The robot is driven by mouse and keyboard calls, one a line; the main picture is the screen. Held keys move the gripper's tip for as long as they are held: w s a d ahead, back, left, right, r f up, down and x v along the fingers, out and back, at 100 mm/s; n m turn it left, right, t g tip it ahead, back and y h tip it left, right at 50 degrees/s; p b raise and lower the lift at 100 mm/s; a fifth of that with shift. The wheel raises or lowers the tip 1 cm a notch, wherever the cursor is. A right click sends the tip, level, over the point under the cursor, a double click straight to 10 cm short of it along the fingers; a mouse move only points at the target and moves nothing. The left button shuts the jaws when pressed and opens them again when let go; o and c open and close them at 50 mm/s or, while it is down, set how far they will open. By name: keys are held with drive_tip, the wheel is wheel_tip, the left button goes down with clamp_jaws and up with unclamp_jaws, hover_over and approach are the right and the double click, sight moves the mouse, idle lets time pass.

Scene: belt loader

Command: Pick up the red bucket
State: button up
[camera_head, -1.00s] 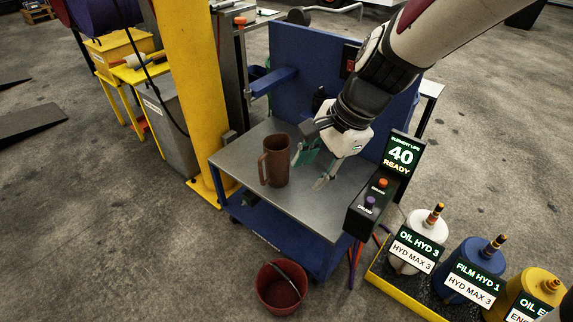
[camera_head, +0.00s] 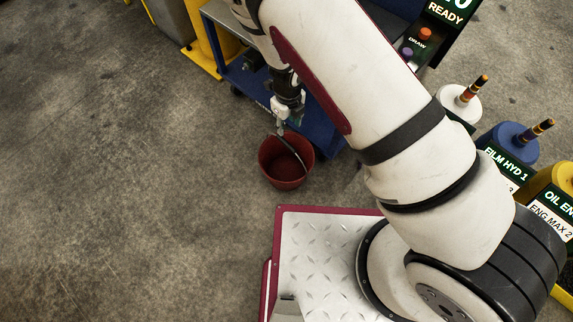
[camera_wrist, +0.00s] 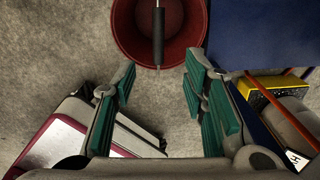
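The red bucket (camera_head: 270,172) stands upright on the concrete floor, in front of the blue cart. Its dark handle (camera_head: 296,153) stretches across the opening. In the camera_head view my gripper (camera_head: 280,128) points down over the bucket's far rim. In the camera_wrist view my gripper (camera_wrist: 160,82) is open, with green-padded fingers wide apart and nothing between them. The bucket (camera_wrist: 125,38) shows at the top of that view, past the fingertips, its handle (camera_wrist: 158,35) running down the middle between the finger lines. Whether a finger touches the bucket, I cannot tell.
The blue cart (camera_head: 322,130) stands close behind and right of the bucket. A yellow post (camera_head: 208,45) is farther back. Bottles with labels, such as the blue one (camera_head: 512,145), stand at the right. Floor left of the bucket is clear.

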sight(286, 143)
wheel_tip(286, 143, down, 8)
drive_tip(key=b, duration=0.3)
drive_tip(key=shift+f, duration=0.25)
drive_tip(key=shift+a+f+b, duration=0.2)
drive_tip(key=shift+f+b, duration=1.45)
drive_tip(key=shift+f, duration=1)
clamp_jaws()
